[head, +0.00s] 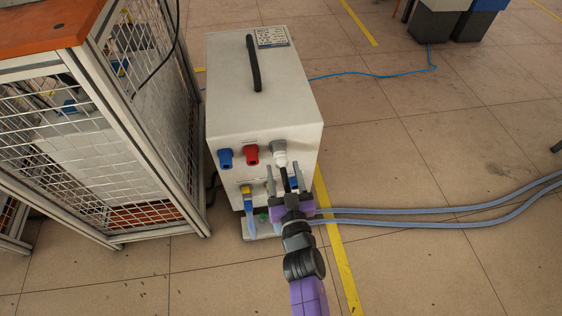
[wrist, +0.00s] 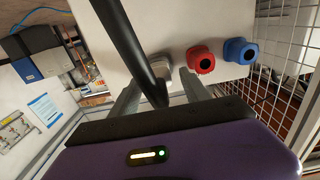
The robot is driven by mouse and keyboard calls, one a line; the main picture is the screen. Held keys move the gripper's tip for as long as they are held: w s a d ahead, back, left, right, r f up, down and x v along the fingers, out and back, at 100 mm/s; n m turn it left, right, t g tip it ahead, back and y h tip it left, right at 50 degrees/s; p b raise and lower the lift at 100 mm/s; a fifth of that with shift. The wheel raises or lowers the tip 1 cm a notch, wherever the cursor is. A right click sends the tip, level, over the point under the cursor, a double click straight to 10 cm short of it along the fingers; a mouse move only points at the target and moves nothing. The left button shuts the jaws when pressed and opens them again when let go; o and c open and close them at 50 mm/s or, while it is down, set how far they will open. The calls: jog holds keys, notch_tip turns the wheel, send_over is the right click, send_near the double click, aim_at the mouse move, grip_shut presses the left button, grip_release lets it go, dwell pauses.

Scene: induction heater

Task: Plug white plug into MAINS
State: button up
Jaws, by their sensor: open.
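The white plug (head: 279,152) is at the front face of the white heater box (head: 245,115), rightmost in a row beside a red and a blue connector. A black cable leads down from it. My gripper (head: 282,170) is open just below and in front of the plug, with one finger on each side of the cable. In the wrist view the white plug (wrist: 164,64) shows between the two open fingertips (wrist: 161,78), partly behind the thick black cable (wrist: 132,45). I cannot see whether the fingers touch it. The MAINS label is not readable.
The red connector (head: 251,155) and blue connector (head: 225,157) stick out to the left of the plug. A mesh-sided metal frame (head: 150,130) stands close on the left. Pale blue hoses (head: 430,212) run off to the right. The floor on the right is mostly clear.

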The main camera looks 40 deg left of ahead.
aim_at(283, 169)
jog(key=shift+b+x, duration=0.5)
jog(key=shift+x, duration=1)
grip_shut()
jog(key=shift+d, duration=0.15)
jog(key=shift+p+v, duration=1.8)
jog(key=shift+v, duration=1.1)
